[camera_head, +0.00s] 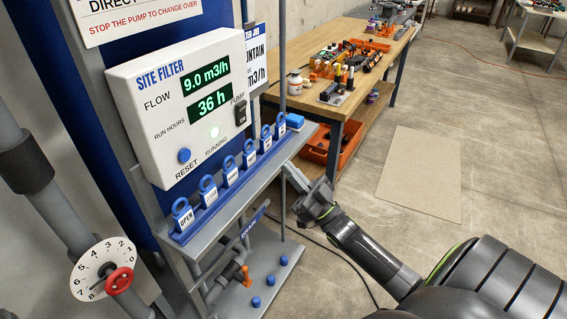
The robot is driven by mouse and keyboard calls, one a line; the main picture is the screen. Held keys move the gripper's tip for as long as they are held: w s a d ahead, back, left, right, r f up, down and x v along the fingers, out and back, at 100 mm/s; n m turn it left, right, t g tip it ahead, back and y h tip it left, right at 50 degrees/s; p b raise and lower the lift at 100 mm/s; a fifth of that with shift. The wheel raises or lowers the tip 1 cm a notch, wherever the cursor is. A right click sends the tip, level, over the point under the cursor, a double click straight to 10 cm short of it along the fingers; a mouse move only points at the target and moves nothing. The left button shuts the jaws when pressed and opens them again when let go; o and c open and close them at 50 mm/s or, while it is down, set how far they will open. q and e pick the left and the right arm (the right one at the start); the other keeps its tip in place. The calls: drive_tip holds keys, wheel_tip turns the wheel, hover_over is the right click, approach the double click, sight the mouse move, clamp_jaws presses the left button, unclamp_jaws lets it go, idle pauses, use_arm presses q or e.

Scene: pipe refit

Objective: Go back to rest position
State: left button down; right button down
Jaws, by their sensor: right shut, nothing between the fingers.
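My right gripper (297,179) is shut and empty. Its arm comes in from the lower right, and its fingertips point up and left, near the right end of the grey shelf (262,166) under the panel. I cannot tell whether the fingertips touch the shelf edge. My left gripper is not in view.
The white site filter panel (150,123) shows 9.0 m3/h and 36 h, with a lit green lamp. Several blue tags (208,191) stand on the shelf. A dial with a red knob (118,281) is at lower left.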

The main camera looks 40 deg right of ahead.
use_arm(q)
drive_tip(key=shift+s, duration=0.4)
use_arm(e)
drive_tip(key=shift+s+f, duration=0.15)
drive_tip(key=shift+h, duration=0.3)
